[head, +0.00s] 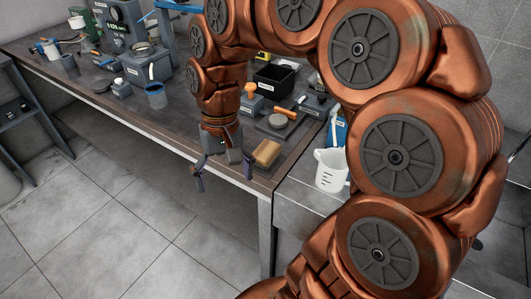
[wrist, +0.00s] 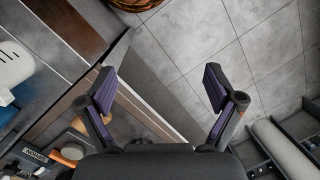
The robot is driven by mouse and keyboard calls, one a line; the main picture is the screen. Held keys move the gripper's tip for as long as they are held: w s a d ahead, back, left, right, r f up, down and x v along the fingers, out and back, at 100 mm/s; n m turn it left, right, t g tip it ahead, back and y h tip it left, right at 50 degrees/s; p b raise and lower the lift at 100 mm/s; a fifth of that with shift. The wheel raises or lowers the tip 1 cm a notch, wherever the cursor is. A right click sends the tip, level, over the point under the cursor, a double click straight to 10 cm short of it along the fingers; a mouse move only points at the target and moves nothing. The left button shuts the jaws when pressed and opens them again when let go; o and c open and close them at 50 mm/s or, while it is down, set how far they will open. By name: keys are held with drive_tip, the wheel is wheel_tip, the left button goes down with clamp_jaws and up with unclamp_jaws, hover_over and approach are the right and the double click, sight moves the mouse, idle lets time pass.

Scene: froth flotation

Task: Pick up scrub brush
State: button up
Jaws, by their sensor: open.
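A tan block-shaped brush (head: 267,152), which looks like the scrub brush, lies near the front edge of the dark bench top (head: 180,138) in the head view. My gripper (head: 222,174) points down just left of the brush, out by the bench's front edge, with its two fingers spread and apart from the brush. In the wrist view my gripper (wrist: 160,78) is open with nothing between its fingers, over the bench edge and the tiled floor. I cannot tell the brush surely in the wrist view; the left finger may hide part of it.
A white jug (head: 331,172) stands on a lower surface right of the bench. Behind the brush are a round grey dish (head: 277,121), an orange-handled tool (head: 284,110) and a black bin (head: 273,78). Bare bench lies between.

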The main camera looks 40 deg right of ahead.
drive_tip(key=w+d+m, duration=0.2)
drive_tip(key=w+d, duration=0.2)
drive_tip(key=w, duration=0.2)
drive_tip(key=m+y+p, duration=0.1)
drive_tip(key=m+y, duration=0.2)
drive_tip(key=m, duration=0.6)
hover_over(267, 149)
drive_tip(key=w+d, duration=0.2)
drive_tip(key=f, duration=0.6)
drive_tip(key=shift+s+d, duration=0.1)
drive_tip(key=shift+s, duration=0.15)
drive_tip(key=shift+s+d+f, duration=0.1)
drive_tip(key=shift+d+f, duration=0.15)
drive_tip(key=shift+d, duration=0.05)
drive_tip(key=shift+p+x, duration=0.55)
drive_tip(key=shift+x, duration=0.65)
drive_tip(key=shift+p+x, duration=1)
drive_tip(key=shift+x, duration=0.3)
drive_tip(key=shift+p+x, duration=0.3)
drive_tip(key=shift+x, duration=1)
drive_tip(key=shift+c, duration=0.3)
drive_tip(key=c, duration=1.2)
